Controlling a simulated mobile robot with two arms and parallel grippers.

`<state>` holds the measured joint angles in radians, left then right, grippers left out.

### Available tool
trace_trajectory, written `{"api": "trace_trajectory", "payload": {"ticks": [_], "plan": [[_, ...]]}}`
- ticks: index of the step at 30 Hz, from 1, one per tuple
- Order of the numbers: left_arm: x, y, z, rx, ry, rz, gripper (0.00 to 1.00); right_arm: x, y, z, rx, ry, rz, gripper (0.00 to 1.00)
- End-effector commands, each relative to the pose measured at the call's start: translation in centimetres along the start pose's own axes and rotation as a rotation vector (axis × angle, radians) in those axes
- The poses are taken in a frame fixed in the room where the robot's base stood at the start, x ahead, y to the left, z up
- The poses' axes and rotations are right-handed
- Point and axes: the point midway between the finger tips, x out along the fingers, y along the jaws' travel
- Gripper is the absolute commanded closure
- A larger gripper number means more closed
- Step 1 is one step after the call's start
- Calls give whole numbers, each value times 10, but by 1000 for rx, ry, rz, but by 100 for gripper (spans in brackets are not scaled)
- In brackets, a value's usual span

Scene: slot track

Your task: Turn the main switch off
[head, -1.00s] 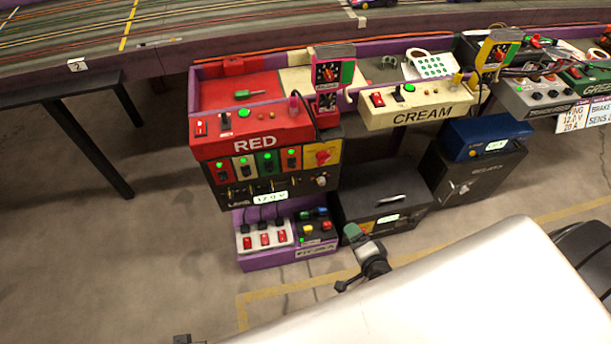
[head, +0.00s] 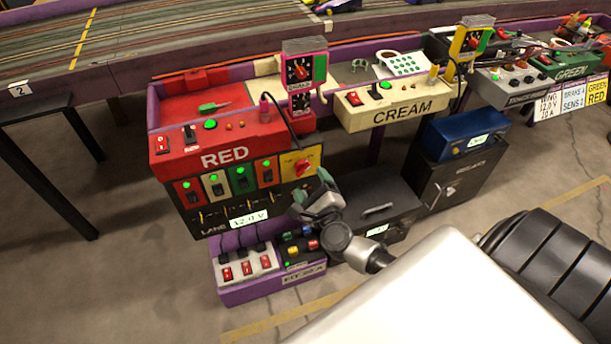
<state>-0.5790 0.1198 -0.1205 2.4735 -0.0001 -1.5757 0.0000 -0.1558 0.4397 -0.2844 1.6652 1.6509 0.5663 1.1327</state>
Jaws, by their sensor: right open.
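A red rotary knob on a yellow plate (head: 303,166), which looks like the main switch, is at the right end of the black lane panel (head: 212,222) under the red RED box (head: 225,158). The knob's handle looks slanted; I cannot read its marks. My right gripper (head: 310,194) is just below and slightly right of the knob in the picture, open and empty. I see no contact with the knob. The gripper hides the lower right corner of the panel. My left gripper is out of view.
A purple tray (head: 270,291) with several red switches is below the panel. A dark box (head: 385,200) with a handle stands right of it, close to my arm. The CREAM box (head: 402,108) is further right. Floor is clear at the lower left.

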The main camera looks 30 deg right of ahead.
Motion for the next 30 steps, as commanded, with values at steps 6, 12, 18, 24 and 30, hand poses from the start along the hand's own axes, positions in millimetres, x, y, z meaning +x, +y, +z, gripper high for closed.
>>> {"api": "trace_trajectory", "payload": {"ticks": [6, 12, 18, 24, 30], "plan": [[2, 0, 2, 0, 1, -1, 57, 30, 1, -1, -3, -1, 0, 21], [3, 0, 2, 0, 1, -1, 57, 38, 1, -1, -2, 1, 1, 21], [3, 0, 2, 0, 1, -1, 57, 38, 0, 0, -2, 1, 1, 21], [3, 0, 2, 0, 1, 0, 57, 38, 0, 0, -2, 0, 1, 50], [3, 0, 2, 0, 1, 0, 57, 38, 0, 0, -3, 0, 1, 71]]}}
